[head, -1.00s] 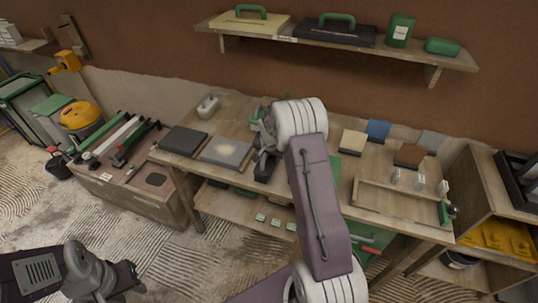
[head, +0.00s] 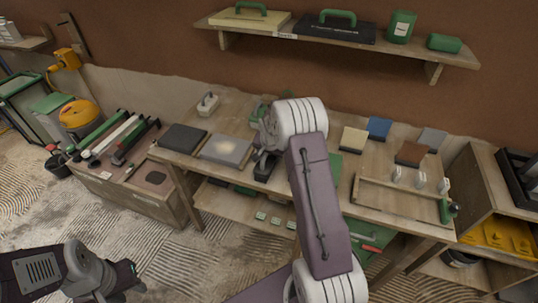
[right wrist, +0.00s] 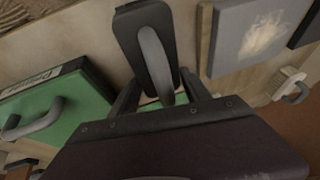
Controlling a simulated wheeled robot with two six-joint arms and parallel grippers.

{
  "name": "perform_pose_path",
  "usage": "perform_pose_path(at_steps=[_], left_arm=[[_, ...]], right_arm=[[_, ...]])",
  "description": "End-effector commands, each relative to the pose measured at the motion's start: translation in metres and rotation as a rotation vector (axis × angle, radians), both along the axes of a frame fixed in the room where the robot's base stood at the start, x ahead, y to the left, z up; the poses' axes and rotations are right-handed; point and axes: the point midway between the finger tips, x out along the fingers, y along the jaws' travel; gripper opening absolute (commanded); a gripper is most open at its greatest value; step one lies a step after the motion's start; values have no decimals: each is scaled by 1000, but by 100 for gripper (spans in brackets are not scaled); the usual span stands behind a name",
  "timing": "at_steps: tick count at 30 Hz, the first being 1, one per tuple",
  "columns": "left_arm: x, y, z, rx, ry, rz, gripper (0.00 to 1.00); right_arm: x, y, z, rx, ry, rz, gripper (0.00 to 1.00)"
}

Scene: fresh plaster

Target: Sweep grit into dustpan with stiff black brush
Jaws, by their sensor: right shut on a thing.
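My right gripper (head: 262,158) is over the middle of the bench. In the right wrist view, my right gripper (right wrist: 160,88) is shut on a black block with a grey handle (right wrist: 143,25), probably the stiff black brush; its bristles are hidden. A grey board (head: 226,151) with a pale dusty patch, perhaps the grit, lies just left of the gripper. The board also shows in the right wrist view (right wrist: 228,48). My left gripper (head: 130,280) is low at the left, away from the bench; its fingers are unclear. I cannot make out a dustpan for certain.
A dark slab (head: 182,138) lies left of the board. A white handled block (head: 207,104) stands behind. A green handled block (right wrist: 75,95) is beside the held thing. Several coloured pads and a wooden tray (head: 400,203) fill the right side. A shelf (head: 345,43) hangs above.

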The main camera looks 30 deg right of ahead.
Motion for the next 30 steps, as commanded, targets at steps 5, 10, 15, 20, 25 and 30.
perform_pose_path(at_steps=[5, 10, 15, 20, 25, 30], left_arm=[[0, 0, -4, 0, 0, 0, 36], [0, 0, -7, 0, 0, 0, 36], [0, 0, 0, 0, 0, 0, 36], [0, 0, 11, 0, 0, 0, 36], [0, 0, 14, 0, 0, 0, 36], [0, 0, 14, 0, 0, 0, 36]], right_arm=[[0, 0, -4, -1, -1, 0, 23], [0, 0, -8, -1, -1, 0, 23], [4, -5, -4, 0, 1, -1, 23], [15, -19, -3, 0, 0, -2, 23], [23, -27, -4, 0, -1, -1, 23], [24, -29, -5, 0, -1, -1, 23]])
